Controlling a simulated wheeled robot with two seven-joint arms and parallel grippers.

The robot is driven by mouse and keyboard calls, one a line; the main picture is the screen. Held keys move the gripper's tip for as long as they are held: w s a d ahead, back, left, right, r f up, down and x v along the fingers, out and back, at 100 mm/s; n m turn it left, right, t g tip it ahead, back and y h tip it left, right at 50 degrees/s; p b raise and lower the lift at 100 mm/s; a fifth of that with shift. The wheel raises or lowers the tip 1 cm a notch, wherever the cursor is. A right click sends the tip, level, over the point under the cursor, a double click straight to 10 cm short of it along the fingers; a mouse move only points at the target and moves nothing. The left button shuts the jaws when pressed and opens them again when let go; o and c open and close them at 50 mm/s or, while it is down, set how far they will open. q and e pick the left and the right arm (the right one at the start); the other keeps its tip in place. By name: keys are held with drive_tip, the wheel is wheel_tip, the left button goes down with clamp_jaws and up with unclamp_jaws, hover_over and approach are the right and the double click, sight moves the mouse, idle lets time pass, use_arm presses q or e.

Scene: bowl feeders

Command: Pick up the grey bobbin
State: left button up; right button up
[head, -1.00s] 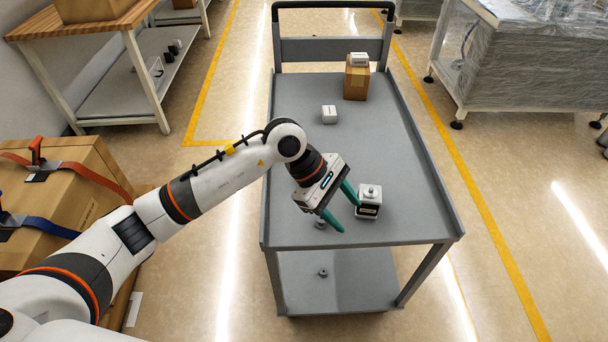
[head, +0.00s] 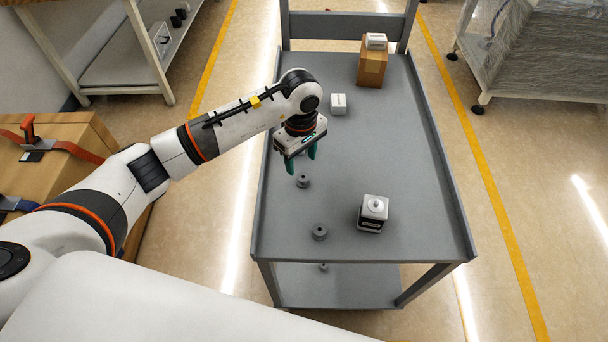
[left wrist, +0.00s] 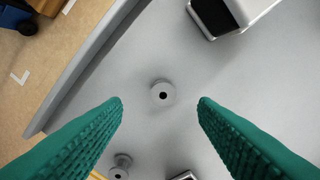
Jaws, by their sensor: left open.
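A grey bobbin (head: 303,181) stands on the cart top just below my left gripper (head: 300,163) in the head view. A second grey bobbin (head: 320,232) stands nearer the cart's front edge. My left gripper is open and empty, its green fingers pointing down. In the left wrist view, one bobbin (left wrist: 162,94) shows its round top and centre hole, in line with the gap between the fingertips (left wrist: 160,104). Another bobbin (left wrist: 121,165) shows at the bottom of that view. I cannot tell for sure which bobbin is which across the views. My right gripper is out of view.
A white block with a round top piece (head: 373,213) stands right of the bobbins. A small white box (head: 338,104) and a cardboard box (head: 372,68) stand farther back. The grey cart (head: 410,160) has raised rims; its right side is clear. A small part (head: 323,266) lies on the lower shelf.

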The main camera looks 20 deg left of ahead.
sight(303, 177)
use_arm(q)
drive_tip(key=shift+f, duration=0.9)
drive_tip(key=f, duration=0.3)
drive_tip(key=f+p, duration=0.1)
drive_tip(key=shift+d+f, duration=0.15)
drive_tip(key=shift+d, duration=0.1)
drive_tip(key=shift+f, duration=0.6)
drive_tip(key=c, duration=1)
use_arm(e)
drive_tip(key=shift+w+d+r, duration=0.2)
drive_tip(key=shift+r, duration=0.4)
